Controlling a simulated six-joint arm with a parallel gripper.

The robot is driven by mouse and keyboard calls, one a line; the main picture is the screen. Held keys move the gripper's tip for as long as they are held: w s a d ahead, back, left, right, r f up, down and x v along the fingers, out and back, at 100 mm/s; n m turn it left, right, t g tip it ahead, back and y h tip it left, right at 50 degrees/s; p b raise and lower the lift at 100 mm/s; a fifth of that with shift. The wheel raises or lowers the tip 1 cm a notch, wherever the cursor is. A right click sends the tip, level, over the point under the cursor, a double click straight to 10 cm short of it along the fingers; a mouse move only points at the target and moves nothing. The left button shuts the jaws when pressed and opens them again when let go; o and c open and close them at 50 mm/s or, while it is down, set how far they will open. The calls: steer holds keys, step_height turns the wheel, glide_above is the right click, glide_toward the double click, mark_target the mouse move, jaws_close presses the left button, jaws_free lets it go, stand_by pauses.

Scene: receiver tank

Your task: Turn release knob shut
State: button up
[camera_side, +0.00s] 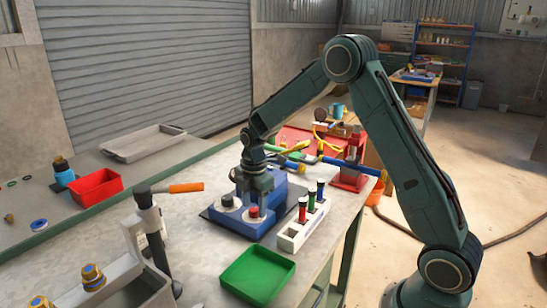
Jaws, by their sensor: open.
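A blue unit (262,229) stands on the bench, with two round light discs on its front part. A dark-topped knob (227,201) sits on the left disc and a red knob (254,211) on the right disc. The frame does not show which one is the release knob. My gripper (254,203) points down over the blue unit, with its fingers close around or just behind the red knob. It is open. I cannot tell whether the fingers touch the knob.
A white rack (301,228) with several coloured cylinders stands right of the unit. A green tray (257,275) lies in front. A red vise-like device (350,172) stands behind. Bare bench lies left of the unit.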

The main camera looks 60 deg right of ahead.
steer(key=shift+f, duration=0.4)
steer(key=c, duration=1)
